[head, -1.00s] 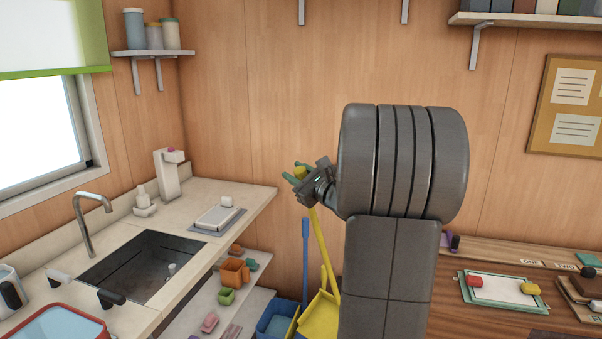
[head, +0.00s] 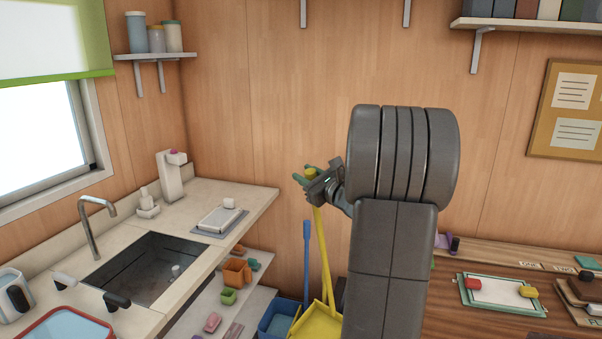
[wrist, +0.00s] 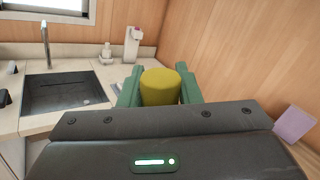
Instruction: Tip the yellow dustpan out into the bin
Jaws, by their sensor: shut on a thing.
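The yellow dustpan (head: 318,325) has a long upright yellow handle, and its pan is low at the bottom of the head view. My gripper (head: 311,175) is shut on the top of that handle. In the wrist view the handle's yellow end (wrist: 160,87) sits between the green fingers. A blue bin (head: 275,322) stands low, just left of the yellow pan, cut off by the frame's lower edge. I cannot see whether anything lies in the pan, and my arm hides part of the view to its right.
A blue stick (head: 306,255) stands upright between the bin and the yellow handle. The counter with the sink (head: 150,270) is at the left, with a lower shelf (head: 205,315) of small pots beneath. A wooden table (head: 450,320) is at the right.

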